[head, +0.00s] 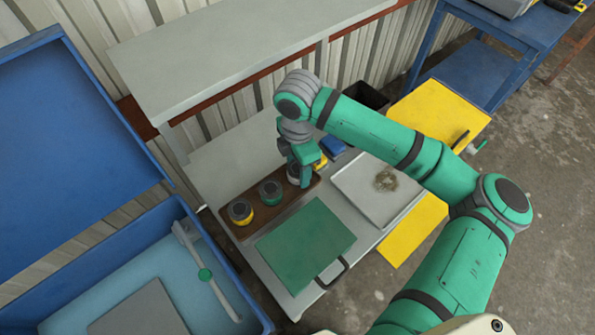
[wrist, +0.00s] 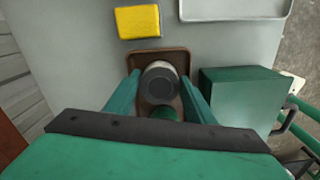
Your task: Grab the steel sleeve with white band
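The steel sleeve with a white band (wrist: 160,82) stands at the far end of a brown tray (wrist: 175,59) in the wrist view, its dark round top facing the camera. My gripper (wrist: 160,76) is over it, with one green finger on each side. The fingers look apart from the sleeve, with narrow gaps. In the head view my gripper (head: 300,178) reaches down at the tray's (head: 222,221) far end and hides most of that sleeve (head: 292,173). A green-banded sleeve (head: 271,191) and a yellow-banded sleeve (head: 241,212) stand in the same tray.
A green case (head: 305,245) with a black handle stands beside the tray. A pale tray (head: 358,190) with a brownish coil lies to the right. A yellow block (wrist: 137,21) and a blue block (head: 332,146) lie beyond the brown tray. A grey shelf (head: 215,60) overhangs behind.

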